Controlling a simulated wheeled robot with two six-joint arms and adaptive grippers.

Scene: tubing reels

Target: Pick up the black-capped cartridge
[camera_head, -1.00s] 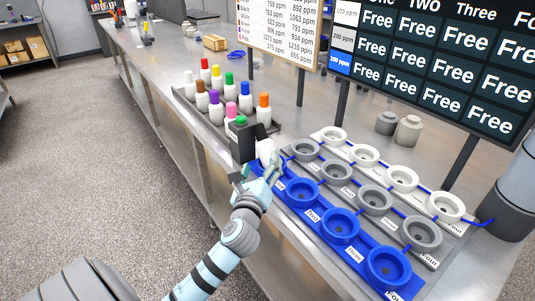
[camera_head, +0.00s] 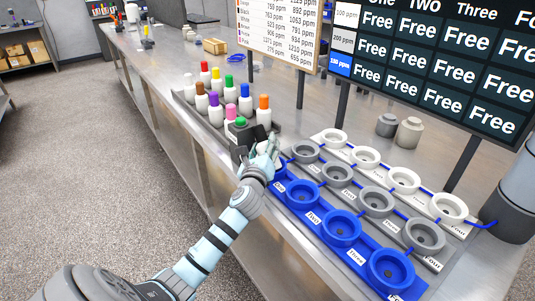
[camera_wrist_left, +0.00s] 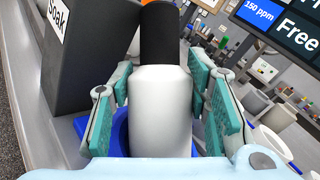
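The black-capped cartridge is a white bottle (camera_wrist_left: 160,112) with a tall black cap (camera_wrist_left: 160,33), upright in the left wrist view. A blue ring (camera_wrist_left: 120,132) shows low behind it. My left gripper (camera_wrist_left: 160,85) has its teal-padded fingers on both sides of the bottle. A narrow gap shows beside the left pad, so the fingers look open around it. In the head view, my left gripper (camera_head: 268,152) is between the dark box and the blue row, and it hides most of the cartridge. My right gripper is not in view.
A dark box labelled Soak (camera_wrist_left: 85,55) stands close to the left finger. A rack (camera_head: 184,97) of cartridges with coloured caps is behind it. Blue (camera_head: 341,226), grey (camera_head: 376,200) and white (camera_head: 404,179) ring holders fill the bench at right. Display boards stand behind.

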